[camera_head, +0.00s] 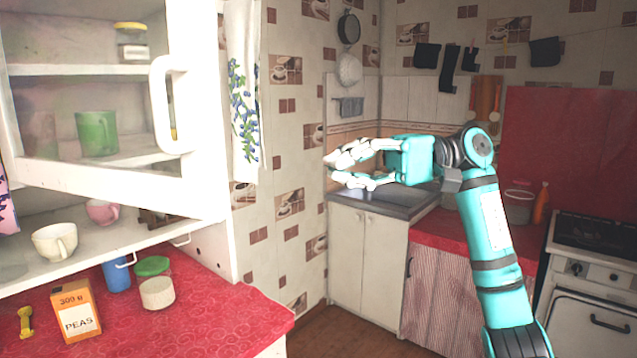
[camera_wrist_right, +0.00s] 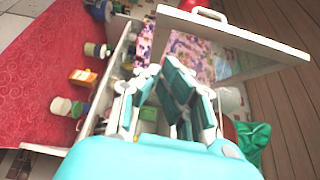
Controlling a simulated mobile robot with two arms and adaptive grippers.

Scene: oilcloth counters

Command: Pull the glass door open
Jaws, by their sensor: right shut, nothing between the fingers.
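The glass door (camera_head: 196,190) has a white frame and a big white handle (camera_head: 170,105), at the upper left of the head view. Its lower rail slants against the cabinet shelf, so it appears to stand ajar; how far I cannot tell. A white panel with a handle (camera_wrist_right: 208,13), seemingly this door, juts out at the top of the wrist view. My right gripper (camera_head: 340,168) is shut and empty, in the air to the right of the door, fingers pointing left and clear of the handle. Its fingers also show in the wrist view (camera_wrist_right: 168,98). My left gripper is out of view.
A green mug (camera_head: 97,133) shows behind the glass. A white cup (camera_head: 55,241) stands on the open shelf below. A peas box (camera_head: 76,311) and jars stand on the red counter (camera_head: 215,320). A curtain (camera_head: 244,95) hangs right of the door. A stove (camera_head: 590,290) stands far right.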

